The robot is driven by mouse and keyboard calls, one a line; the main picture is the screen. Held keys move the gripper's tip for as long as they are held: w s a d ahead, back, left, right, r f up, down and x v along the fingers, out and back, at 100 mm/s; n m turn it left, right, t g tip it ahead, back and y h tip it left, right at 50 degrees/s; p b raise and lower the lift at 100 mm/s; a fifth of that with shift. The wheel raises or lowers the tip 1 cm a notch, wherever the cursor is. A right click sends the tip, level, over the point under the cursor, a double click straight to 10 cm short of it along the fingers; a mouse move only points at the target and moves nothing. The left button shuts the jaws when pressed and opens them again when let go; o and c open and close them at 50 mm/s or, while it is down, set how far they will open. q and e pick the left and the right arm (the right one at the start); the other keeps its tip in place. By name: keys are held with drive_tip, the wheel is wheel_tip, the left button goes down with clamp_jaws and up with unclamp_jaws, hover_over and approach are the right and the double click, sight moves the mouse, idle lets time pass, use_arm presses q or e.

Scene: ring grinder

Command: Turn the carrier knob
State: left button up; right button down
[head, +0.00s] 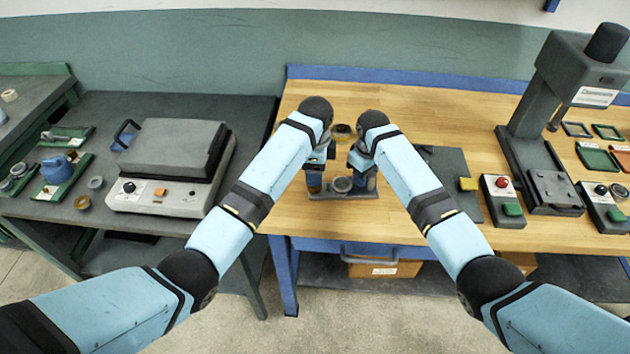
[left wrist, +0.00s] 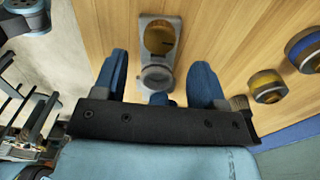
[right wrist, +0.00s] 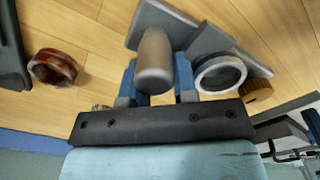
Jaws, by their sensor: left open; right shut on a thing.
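The carrier knob (right wrist: 155,60) is a plain grey upright cylinder in the right wrist view. My right gripper (head: 362,178) is shut on it, with blue fingers on both sides. The knob stands at one end of a grey carrier plate (right wrist: 150,18). In the middle of the plate is a grey ring (head: 342,184), which also shows in the left wrist view (left wrist: 156,78). An amber round piece (left wrist: 158,38) sits at the other end. My left gripper (head: 316,178) is open, its fingers to either side of the plate in the left wrist view. I cannot tell if they touch anything.
A gold ring (head: 342,131) stands behind the carrier on the wooden table (head: 430,100). A dark mat (head: 450,170), a button box (head: 502,195) and a tall press (head: 545,120) are to the right. A grey lidded machine (head: 172,160) stands on the left bench.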

use_arm(q)
wheel_tip(320, 180, down, 5)
drive_tip(key=shift+f, duration=0.1)
idle(0.3)
drive_tip(key=c, duration=0.9)
